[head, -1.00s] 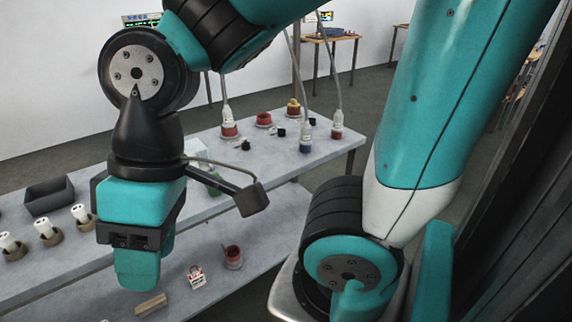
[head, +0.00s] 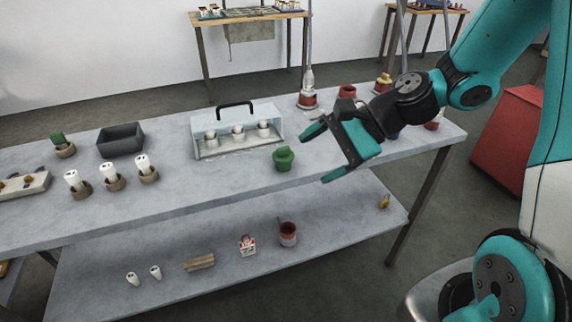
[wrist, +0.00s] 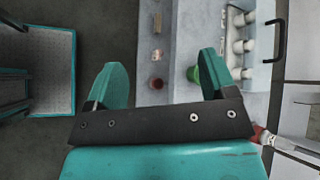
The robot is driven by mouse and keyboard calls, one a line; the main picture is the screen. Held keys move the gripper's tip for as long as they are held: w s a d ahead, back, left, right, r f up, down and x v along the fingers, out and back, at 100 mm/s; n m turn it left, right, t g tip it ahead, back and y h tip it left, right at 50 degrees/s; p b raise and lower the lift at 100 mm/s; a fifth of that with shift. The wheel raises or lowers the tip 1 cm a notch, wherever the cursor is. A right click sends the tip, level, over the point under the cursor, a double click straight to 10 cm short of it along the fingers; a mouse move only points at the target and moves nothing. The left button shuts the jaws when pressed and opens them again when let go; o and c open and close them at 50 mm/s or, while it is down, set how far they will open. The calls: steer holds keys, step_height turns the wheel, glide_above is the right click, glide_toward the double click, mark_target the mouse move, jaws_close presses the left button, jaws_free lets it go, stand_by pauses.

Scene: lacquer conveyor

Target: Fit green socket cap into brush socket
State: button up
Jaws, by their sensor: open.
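A stepped, round green piece (head: 283,158), which looks like the green socket cap, stands upright on the table near its front edge. In the wrist view the green piece (wrist: 193,74) is partly hidden behind one finger. My gripper (head: 318,156) is open and empty, just right of the green piece and apart from it; the wrist view shows its spread fingers (wrist: 163,75). Another green piece (head: 58,139) sits in a brown ring (head: 66,151) at the far left. I cannot tell for certain which thing is the brush socket.
A clear case with a black handle (head: 235,130) stands behind the green piece. White cylinders in brown rings (head: 108,182) and a dark bin (head: 121,139) are to the left. Red cups and a hanging cable tool (head: 308,88) stand at the back right. A lower shelf (head: 330,240) holds small items.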

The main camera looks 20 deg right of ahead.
steer(key=w+d+f+m+t+b, duration=0.1)
steer(key=w+d+f+m+t, duration=0.15)
steer(key=d+m, duration=0.3)
steer(key=w+d+f+m+t, duration=0.2)
steer(key=d+f+m+t, duration=0.15)
steer(key=m, duration=0.35)
steer(key=p, duration=0.1)
glide_toward(283, 157)
steer(key=shift+m, duration=0.25)
steer(key=x, duration=0.7)
steer(key=d+f+x, duration=0.1)
steer(key=x, duration=0.2)
steer(key=shift+w+a+f, duration=0.1)
steer(key=shift+w+a, duration=0.25)
steer(key=shift+w, duration=0.1)
steer(key=c, duration=0.8)
